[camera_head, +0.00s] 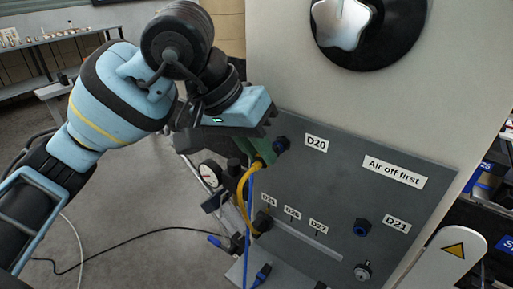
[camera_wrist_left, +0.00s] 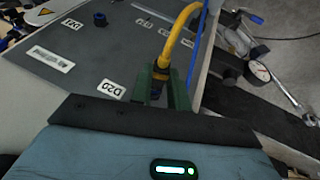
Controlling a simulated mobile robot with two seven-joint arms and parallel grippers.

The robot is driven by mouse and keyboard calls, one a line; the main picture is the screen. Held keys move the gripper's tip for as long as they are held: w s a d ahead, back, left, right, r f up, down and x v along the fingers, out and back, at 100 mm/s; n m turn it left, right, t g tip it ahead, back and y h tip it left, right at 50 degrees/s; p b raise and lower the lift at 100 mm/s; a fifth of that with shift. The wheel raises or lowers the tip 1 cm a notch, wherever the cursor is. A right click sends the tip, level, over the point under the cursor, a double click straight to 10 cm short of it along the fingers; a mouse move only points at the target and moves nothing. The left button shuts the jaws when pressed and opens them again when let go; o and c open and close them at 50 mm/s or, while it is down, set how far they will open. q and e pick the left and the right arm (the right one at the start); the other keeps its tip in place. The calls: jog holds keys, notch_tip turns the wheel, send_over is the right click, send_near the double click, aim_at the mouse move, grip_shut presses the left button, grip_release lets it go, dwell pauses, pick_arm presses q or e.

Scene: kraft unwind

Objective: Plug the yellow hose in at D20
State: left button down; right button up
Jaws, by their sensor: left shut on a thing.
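The yellow hose (camera_head: 241,192) loops down the left edge of the grey panel (camera_head: 325,178). Its lower end meets a dark fitting (camera_head: 262,221) below the D25 label. My left gripper (camera_head: 259,151) has green fingers shut on the hose's upper end. In the left wrist view the yellow hose (camera_wrist_left: 180,32) runs up from between the fingers (camera_wrist_left: 163,82). The dark blue D20 port (camera_head: 281,144) shows just right of the fingers, beside the D20 label (camera_head: 316,143). The plug tip is mostly hidden by the fingers. My right gripper is not in view.
A blue hose (camera_head: 248,225) hangs beside the yellow one. The D21 port (camera_head: 362,228) and a metal fitting (camera_head: 362,271) are lower right on the panel. A black knob plate (camera_head: 390,30) is above.

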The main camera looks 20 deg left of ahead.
pick_arm(q)
jog(key=shift+w, duration=0.15)
dwell(0.4)
jog(key=c, duration=1.3)
grip_release()
jog(key=shift+o, duration=0.2)
jog(key=shift+r, duration=0.1)
jog(key=v, duration=0.7)
jog(key=shift+r, duration=0.25)
jog(key=shift+a, duration=0.1)
